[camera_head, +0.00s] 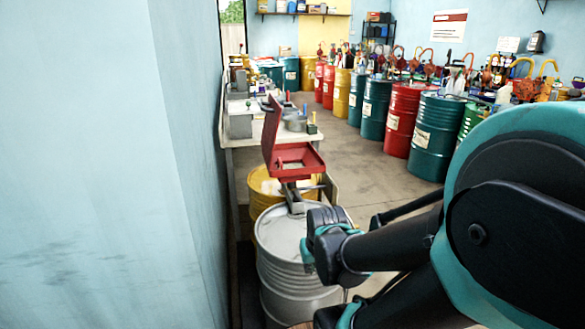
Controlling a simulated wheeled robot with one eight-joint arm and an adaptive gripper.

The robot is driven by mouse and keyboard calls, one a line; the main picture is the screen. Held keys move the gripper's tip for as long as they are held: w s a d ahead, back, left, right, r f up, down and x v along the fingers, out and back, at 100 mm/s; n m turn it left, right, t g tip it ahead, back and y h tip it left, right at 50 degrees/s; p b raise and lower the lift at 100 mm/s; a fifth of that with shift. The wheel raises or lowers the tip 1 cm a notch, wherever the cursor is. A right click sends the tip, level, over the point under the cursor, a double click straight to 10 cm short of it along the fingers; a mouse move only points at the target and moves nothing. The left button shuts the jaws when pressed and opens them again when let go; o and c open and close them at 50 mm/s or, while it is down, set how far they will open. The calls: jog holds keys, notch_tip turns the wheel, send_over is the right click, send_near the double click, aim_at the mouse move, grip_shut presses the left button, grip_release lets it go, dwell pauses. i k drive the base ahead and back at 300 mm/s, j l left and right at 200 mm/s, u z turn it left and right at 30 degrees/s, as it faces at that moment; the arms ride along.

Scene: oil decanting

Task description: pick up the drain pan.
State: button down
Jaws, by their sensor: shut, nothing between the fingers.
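A round grey pan (296,123), which looks like the drain pan, sits on the pale workbench (243,133) along the left wall. It is small in the view and partly hidden by the raised red lid in front of it. My gripper (328,217) is low in the middle of the view, over the right side of a pale grey drum (292,272). It is well short of the pan, on the near side, and holds nothing. Its fingertips are hard to make out against the dark arm.
A red square funnel with its lid up (292,160) stands at a yellow drum (264,190), between my gripper and the pan. Bottles and boxes clutter the bench. Coloured drums (407,113) line the right side. The floor aisle (365,170) between is clear.

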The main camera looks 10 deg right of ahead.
aim_at(294, 122)
jog(key=l, duration=0.85)
jog(key=i+l, duration=0.15)
jog(key=l, duration=0.55)
jog(key=i+l+u, duration=0.15)
jog(key=l, duration=1.25)
jog(key=i+l+u, duration=0.1)
jog(key=l, duration=0.6)
jog(key=i+l, duration=0.3)
jog(key=i+l+u, duration=0.15)
jog(key=i+l, duration=0.15)
jog(key=l, duration=0.15)
jog(key=i+l, duration=0.3)
jog(key=i+l+u, duration=0.1)
jog(key=i+l, duration=0.15)
jog(key=l, duration=0.25)
jog(key=i+l, duration=0.25)
jog(key=l, duration=0.2)
jog(key=i+j+u, duration=0.05)
